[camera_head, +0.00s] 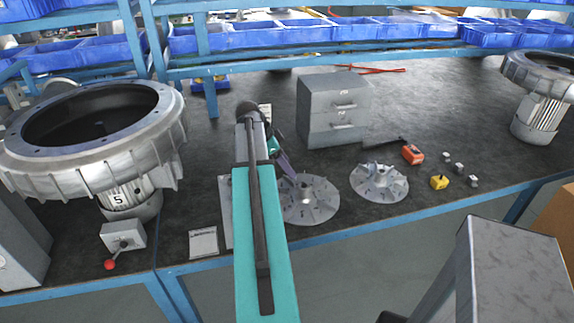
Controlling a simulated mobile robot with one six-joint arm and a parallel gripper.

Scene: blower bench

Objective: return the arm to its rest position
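My arm (262,245) reaches up from the bottom middle of the view over the dark bench, its teal link pointing away from me. Its far end bends over near the front of the grey drawer cabinet. My gripper (287,168) is mostly hidden behind the arm; a dark part of it shows just above the left finned impeller disc (318,205). I cannot see its fingertips clearly, nor whether it touches the disc or holds anything.
A second impeller (380,183) lies to the right, near an orange tool (413,154), a yellow block (439,182) and small metal cubes. The grey drawer cabinet (335,105) stands behind. Large blowers stand left (95,140) and right (540,115). Blue bins (300,33) line the back.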

